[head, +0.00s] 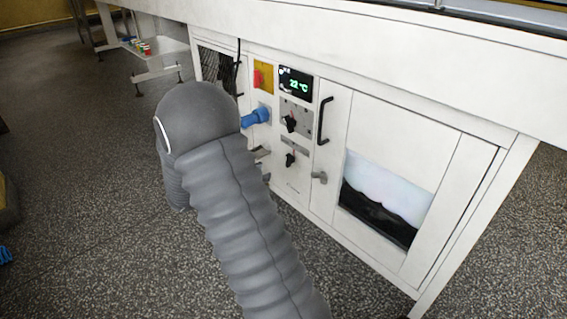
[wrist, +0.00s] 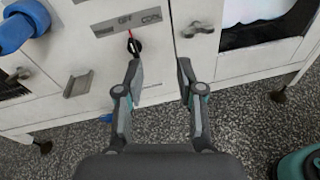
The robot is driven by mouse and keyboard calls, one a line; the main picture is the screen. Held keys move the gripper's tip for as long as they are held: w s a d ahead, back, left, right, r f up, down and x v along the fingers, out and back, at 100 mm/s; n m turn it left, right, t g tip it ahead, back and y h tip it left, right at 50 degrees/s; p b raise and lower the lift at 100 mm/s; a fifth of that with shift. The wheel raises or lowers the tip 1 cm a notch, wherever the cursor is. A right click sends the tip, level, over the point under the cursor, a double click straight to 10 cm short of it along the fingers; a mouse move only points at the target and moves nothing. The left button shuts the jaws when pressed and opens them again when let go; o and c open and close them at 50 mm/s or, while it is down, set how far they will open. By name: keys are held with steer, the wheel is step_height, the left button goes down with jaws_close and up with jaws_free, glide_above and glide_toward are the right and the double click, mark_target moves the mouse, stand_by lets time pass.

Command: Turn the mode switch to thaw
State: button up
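Two black rotary knobs sit on the white cabinet front: an upper knob (head: 290,124) on a grey plate below the display, and a lower knob (head: 290,159) under a grey label strip (head: 295,146). My gripper (wrist: 160,64) is open and empty. The lower knob shows just beyond its left fingertip; contact cannot be told.
A display (head: 295,84) reads 22 °C beside a red-and-yellow switch (head: 263,76). A blue connector (head: 256,116) sticks out left of the knobs. A grey latch (wrist: 196,28) and a black door handle (head: 324,120) protrude on the right. Speckled floor (wrist: 245,110) lies below.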

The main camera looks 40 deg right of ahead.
mark_target(286, 159)
steer(key=w+f+n+t+h, duration=0.2)
steer(key=w+f+n, duration=0.1)
steer(key=w+f, duration=0.15)
steer(key=d, duration=0.9)
steer(key=d+b, duration=0.1)
steer(key=d, duration=0.4)
steer(key=shift+w, duration=0.35)
steer(key=shift+c, duration=0.2)
jaws_close()
